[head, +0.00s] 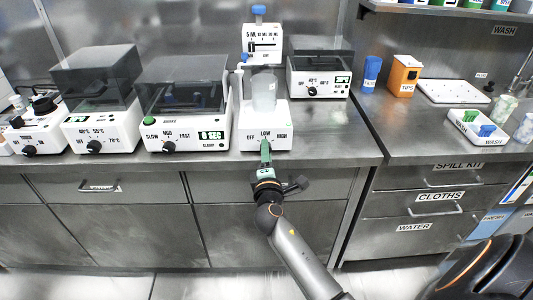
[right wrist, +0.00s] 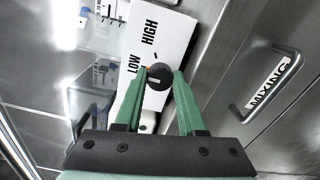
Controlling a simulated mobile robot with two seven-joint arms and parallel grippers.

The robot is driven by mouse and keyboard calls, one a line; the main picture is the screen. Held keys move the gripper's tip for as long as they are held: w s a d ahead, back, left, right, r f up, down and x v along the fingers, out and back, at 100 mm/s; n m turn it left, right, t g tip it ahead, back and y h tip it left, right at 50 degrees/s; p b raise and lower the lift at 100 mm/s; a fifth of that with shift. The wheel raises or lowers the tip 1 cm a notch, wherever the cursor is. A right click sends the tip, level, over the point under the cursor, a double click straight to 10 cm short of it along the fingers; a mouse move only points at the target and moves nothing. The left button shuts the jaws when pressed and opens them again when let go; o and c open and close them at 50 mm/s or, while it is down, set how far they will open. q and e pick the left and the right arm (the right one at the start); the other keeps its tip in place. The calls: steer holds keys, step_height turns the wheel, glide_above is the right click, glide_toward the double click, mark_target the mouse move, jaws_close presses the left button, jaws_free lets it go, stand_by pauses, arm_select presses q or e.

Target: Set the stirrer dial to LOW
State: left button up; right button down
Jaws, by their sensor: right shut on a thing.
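The stirrer (head: 265,128) is a white box at the middle of the bench, with OFF, LOW and HIGH printed on its front. Its dial (right wrist: 158,77) is a dark round knob below the LOW and HIGH labels in the right wrist view. My right gripper (head: 265,146) has its green fingers on either side of the dial, shut on it, and hides it in the head view. A pale mark shows on the dial, but I cannot tell which label it points to. My left gripper is not in view.
A machine (head: 186,130) with SLOW, MID and FAST labels stands close to the left. A drawer handle (right wrist: 258,95) lies below the bench edge.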

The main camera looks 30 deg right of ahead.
steer(key=c, duration=0.5)
jaws_free()
steer(key=shift+f, duration=0.1)
